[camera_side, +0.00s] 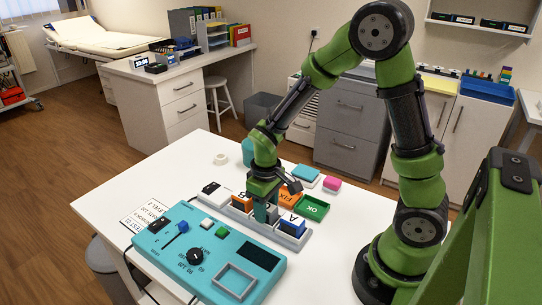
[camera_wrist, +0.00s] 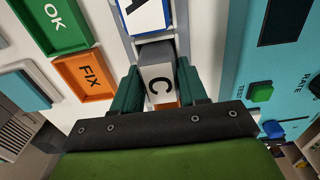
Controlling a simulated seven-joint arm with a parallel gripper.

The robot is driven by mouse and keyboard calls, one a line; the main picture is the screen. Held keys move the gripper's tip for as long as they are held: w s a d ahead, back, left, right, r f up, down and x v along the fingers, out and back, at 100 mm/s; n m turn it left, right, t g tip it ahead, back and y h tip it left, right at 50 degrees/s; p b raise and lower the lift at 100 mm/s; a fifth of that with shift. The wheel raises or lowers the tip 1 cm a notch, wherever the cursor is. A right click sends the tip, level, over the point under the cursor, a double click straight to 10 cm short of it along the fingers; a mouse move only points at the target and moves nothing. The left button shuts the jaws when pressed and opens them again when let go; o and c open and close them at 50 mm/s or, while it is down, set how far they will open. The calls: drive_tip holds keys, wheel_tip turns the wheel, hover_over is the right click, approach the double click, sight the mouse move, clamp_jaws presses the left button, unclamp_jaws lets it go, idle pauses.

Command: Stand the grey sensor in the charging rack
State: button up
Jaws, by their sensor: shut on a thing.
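The grey sensor (camera_wrist: 156,72), with a white face marked C, is between the two green fingers of my gripper (camera_wrist: 159,82) in the wrist view. In the side view my gripper (camera_side: 264,200) points down over the middle of the charging rack (camera_side: 294,243), and the sensor (camera_side: 272,213) shows partly below the fingers. The sensor is in line with the rack; I cannot tell whether its base is seated. A blue sensor marked A (camera_side: 291,228) stands in the rack's near end. An orange one marked B (camera_side: 240,202) stands on the far side of my gripper.
A teal test panel (camera_side: 165,262) with a knob and buttons lies along the rack's left side. The orange FIX tray (camera_side: 289,197) and green OK tray (camera_side: 313,208) lie on the right. A printed card (camera_side: 146,214) lies at the table's left edge.

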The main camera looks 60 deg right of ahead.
drive_tip(key=o, duration=1.1)
wheel_tip(320, 180, up, 12)
drive_tip(key=s+a+r+m+t+y, duration=0.2)
drive_tip(key=s+a+r+m+t, duration=0.1)
drive_tip(key=s+r+t, duration=0.4)
drive_tip(key=shift+s+a+r+m, duration=0.15)
drive_tip(key=shift+s+r+m, duration=0.35)
drive_tip(key=shift+s+r, duration=0.6)
drive_tip(key=shift+w, duration=0.15)
